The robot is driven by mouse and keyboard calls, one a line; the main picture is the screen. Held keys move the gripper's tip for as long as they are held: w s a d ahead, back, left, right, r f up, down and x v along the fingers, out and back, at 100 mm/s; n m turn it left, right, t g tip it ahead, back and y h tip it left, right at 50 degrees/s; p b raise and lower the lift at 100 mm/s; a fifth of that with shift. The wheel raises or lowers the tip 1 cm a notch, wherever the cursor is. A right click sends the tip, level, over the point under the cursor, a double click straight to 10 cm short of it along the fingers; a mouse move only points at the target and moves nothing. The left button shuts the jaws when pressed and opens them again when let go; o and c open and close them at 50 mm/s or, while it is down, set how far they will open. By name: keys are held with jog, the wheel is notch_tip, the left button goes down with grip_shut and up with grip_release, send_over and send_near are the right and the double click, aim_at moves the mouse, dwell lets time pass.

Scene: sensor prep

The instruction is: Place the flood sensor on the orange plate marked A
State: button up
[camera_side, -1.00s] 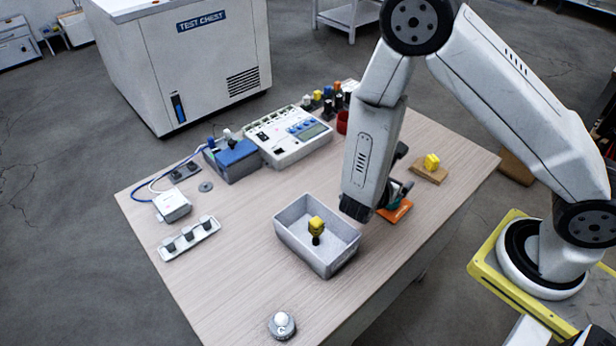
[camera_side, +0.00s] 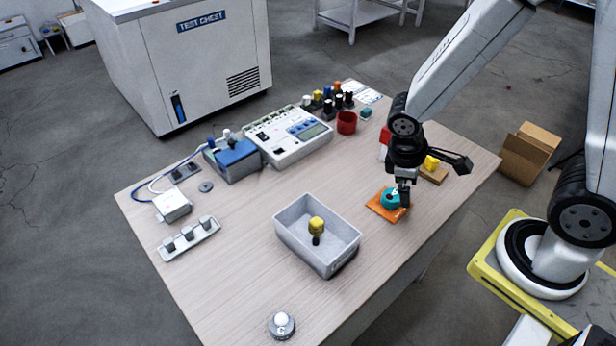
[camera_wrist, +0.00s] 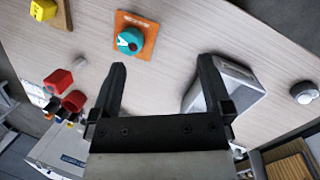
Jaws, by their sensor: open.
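A round teal device (camera_side: 390,198), which appears to be the flood sensor, rests on the orange plate (camera_side: 375,207). In the wrist view the teal device (camera_wrist: 131,41) sits on the lower part of the orange plate (camera_wrist: 146,27), with small markings on the plate too small to read. My gripper (camera_side: 403,190) is above the near right of the plate in the side view and partly covers the device. In the wrist view my gripper (camera_wrist: 162,65) is open with nothing between its fingers. The device is beyond the left fingertip, apart from it.
A grey bin (camera_side: 290,228) holding a yellow-and-black piece (camera_side: 316,228) stands left of the plate. A yellow block (camera_side: 431,162) sits on a brown plate (camera_side: 437,176) behind. A red cup (camera_side: 346,122) and a meter unit (camera_side: 292,138) stand further back.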

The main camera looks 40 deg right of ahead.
jog(key=w+r+m+t+y, duration=0.1)
jog(key=a+r+m+t+y, duration=0.1)
jog(key=r+m, duration=0.1)
jog(key=w+r+m+t, duration=0.1)
jog(key=m, duration=0.1)
jog(key=shift+w+a+r+t+y, duration=0.15)
jog(key=shift+w+r+t+y, duration=0.2)
jog(key=shift+r+t+y, duration=0.05)
